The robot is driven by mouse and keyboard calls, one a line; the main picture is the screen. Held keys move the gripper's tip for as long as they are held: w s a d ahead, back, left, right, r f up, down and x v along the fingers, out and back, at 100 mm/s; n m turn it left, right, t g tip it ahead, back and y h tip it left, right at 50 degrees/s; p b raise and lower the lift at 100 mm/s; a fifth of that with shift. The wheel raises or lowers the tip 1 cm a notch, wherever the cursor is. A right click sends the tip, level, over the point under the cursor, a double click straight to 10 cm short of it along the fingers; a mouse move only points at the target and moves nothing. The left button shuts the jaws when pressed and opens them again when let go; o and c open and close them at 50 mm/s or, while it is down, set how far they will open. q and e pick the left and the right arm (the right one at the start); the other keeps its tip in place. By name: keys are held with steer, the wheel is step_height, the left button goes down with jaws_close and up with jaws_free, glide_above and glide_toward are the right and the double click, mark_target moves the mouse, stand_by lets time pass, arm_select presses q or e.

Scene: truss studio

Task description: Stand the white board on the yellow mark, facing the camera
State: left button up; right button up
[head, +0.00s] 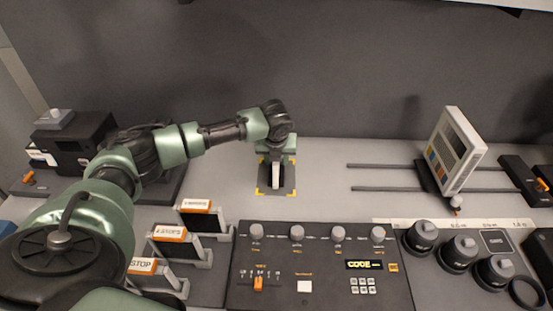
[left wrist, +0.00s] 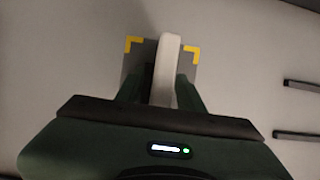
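The white board (head: 276,177) shows in the head view as a narrow pale upright strip over the dark pad with the yellow corner marks (head: 261,192). Its edge, not its broad face, is toward the head camera. My left gripper (head: 276,157) is directly above it, pointing down. In the left wrist view the white board (left wrist: 167,65) is between the two green fingers (left wrist: 160,88), with a dark gap on its left side, so the gripper looks open around it. Whether its foot touches the pad is hard to see. My right gripper is not in view.
A control panel (head: 320,285) with knobs is in front of the pad. Small signs on stands (head: 175,233) are to the left. A white-framed panel (head: 455,150) stands on rails (head: 385,188) to the right. Round black knobs (head: 460,250) are at front right. The table beside the pad is clear.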

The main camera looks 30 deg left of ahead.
arm_select(q)
steer(key=b+v, duration=0.1)
steer(key=v, duration=1.1)
